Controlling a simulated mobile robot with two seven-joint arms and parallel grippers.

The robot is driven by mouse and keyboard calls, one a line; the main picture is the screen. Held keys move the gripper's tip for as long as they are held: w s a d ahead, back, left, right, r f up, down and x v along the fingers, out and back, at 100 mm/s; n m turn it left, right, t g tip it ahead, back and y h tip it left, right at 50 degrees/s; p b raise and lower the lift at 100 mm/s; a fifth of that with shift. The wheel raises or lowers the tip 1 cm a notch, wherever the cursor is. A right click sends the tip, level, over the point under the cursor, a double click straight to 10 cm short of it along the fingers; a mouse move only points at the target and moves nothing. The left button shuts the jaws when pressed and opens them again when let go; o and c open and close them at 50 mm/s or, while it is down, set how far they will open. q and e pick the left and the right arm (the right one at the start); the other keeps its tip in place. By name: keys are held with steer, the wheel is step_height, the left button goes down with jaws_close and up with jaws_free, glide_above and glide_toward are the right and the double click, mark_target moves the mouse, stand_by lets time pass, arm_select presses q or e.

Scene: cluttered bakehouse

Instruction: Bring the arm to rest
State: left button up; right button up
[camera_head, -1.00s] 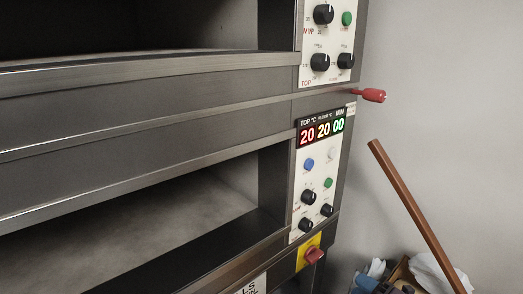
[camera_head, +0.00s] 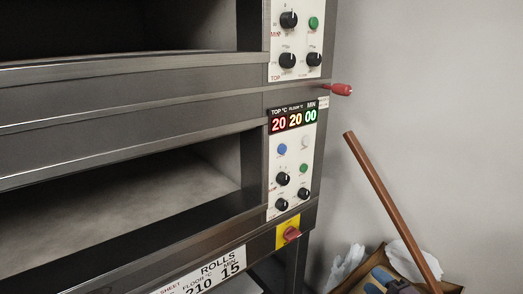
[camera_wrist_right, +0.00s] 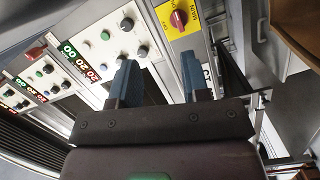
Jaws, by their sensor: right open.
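My right gripper (camera_wrist_right: 160,78) shows in the right wrist view, with two blue fingers held apart and nothing between them. The oven's control panel (camera_wrist_right: 105,50) and its red main switch on a yellow plate (camera_wrist_right: 180,18) lie beyond the fingers, apart from them as far as I can tell. I cannot make out either gripper for certain in the head view. There the lower panel's display (camera_head: 294,119) reads 20, 20 and 00. The red main switch (camera_head: 291,234) sits below that panel.
The deck oven (camera_head: 120,110) fills the left, with both chambers open to view. A red handle (camera_head: 341,89) sticks out at its right edge. A card (camera_head: 205,275) reads ROLLS. A brown pole (camera_head: 390,205) leans beside a box (camera_head: 452,288) with white and blue items.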

steer(key=s+a+f+m+g+h+p, duration=0.1)
steer(key=s+f+m+g+h+p, duration=0.1)
steer(key=s+m, duration=0.7)
steer(key=s+f+m+g+h+p, duration=0.2)
steer(key=s+f+m+h, duration=0.3)
steer(key=s, duration=1.7)
steer(key=m+g+h, duration=0.1)
steer(key=m, duration=0.4)
steer(key=shift+s+a+f, duration=0.15)
steer(key=shift+s+a, duration=0.1)
steer(key=shift+a, duration=0.1)
